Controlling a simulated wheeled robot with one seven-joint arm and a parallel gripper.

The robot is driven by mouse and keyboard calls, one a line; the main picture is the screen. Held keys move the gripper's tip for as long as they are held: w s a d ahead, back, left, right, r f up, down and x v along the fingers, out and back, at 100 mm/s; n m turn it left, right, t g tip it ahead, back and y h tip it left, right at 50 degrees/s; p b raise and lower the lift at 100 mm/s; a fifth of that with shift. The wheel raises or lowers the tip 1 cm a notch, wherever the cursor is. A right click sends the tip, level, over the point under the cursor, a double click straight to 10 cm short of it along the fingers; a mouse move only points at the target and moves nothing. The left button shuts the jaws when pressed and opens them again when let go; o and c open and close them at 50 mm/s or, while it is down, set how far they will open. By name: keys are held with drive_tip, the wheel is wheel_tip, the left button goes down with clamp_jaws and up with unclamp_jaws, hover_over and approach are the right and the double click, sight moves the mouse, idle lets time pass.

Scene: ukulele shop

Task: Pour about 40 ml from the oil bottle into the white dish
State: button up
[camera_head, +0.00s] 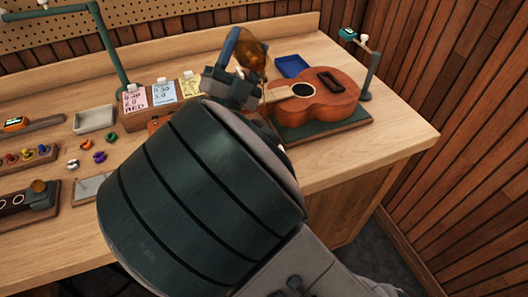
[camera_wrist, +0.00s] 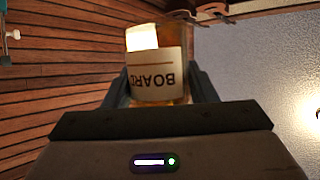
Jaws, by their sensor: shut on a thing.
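My gripper (camera_head: 240,64) is shut on an amber bottle (camera_head: 252,50) and holds it above the back of the bench, left of the ukulele. In the wrist view the bottle (camera_wrist: 175,92) sits between the two fingers, its pale label reading "BOARD" upside down. It looks tilted well over; its mouth is not clear, and no stream of oil shows. A pale, shallow rectangular dish (camera_head: 95,119) stands on the bench at the left, well apart from the bottle. I cannot see anything in it.
A ukulele (camera_head: 325,94) lies on a green mat at the right, with a blue tray (camera_head: 292,66) behind it. Note cards (camera_head: 164,90) stand behind my arm. Green stands (camera_head: 110,50) rise at both sides. Coloured small parts (camera_head: 86,146) lie in front of the dish. My arm hides the bench's middle.

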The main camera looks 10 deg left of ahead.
drive_tip(key=shift+h, duration=0.3)
drive_tip(key=shift+r+y+p, duration=0.35)
drive_tip(key=shift+y+p, duration=0.15)
drive_tip(key=shift+p, duration=0.15)
drive_tip(key=shift+r+n+y+p, duration=0.2)
drive_tip(key=shift+n+y+p, duration=0.3)
drive_tip(key=shift+n+p, duration=0.35)
wheel_tip(320, 180, down, 9)
drive_tip(key=n+g+y+b, duration=0.1)
drive_tip(key=n+y, duration=0.3)
drive_tip(key=shift+g, duration=0.3)
drive_tip(key=shift+w+r, duration=0.1)
drive_tip(key=shift+r, duration=0.1)
